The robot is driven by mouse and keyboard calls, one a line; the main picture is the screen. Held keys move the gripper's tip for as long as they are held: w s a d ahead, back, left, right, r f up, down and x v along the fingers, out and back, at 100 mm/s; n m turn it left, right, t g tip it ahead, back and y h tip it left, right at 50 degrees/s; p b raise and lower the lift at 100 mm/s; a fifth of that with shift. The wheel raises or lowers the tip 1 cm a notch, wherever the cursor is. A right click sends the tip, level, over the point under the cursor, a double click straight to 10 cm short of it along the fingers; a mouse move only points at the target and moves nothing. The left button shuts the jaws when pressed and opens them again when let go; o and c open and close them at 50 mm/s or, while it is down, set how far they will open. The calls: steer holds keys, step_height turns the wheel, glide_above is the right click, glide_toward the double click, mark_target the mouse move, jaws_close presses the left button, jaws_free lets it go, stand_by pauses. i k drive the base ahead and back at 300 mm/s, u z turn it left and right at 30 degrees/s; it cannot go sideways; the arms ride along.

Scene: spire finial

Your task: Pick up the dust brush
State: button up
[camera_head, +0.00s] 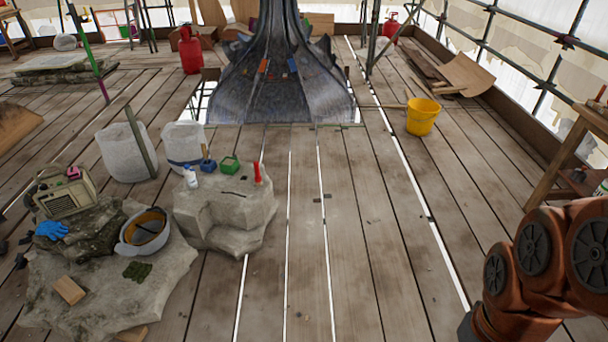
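A small blue item with a short brown upright part (207,161) stands on the pale stepped stone block (222,215) left of centre. It may be the dust brush, but it is too small to tell. A flat wooden piece (69,290) lies on the low stone slab at lower left; I cannot tell whether it is a brush. My reddish-brown arm shows at the lower right, far from these things. My gripper is not in view.
On the stone block are a white bottle (190,177), a green box (229,165) and a red item (257,173). A helmet (144,231), radio (63,194) and blue glove (51,230) are on the slab.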

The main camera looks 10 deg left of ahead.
mark_target(258, 181)
steer(key=z, duration=0.05)
steer(key=i, duration=1.05)
steer(key=u, duration=0.55)
steer(key=i, duration=1.65)
steer(key=u, duration=1.65)
steer(key=i, duration=0.9)
steer(key=u, duration=0.75)
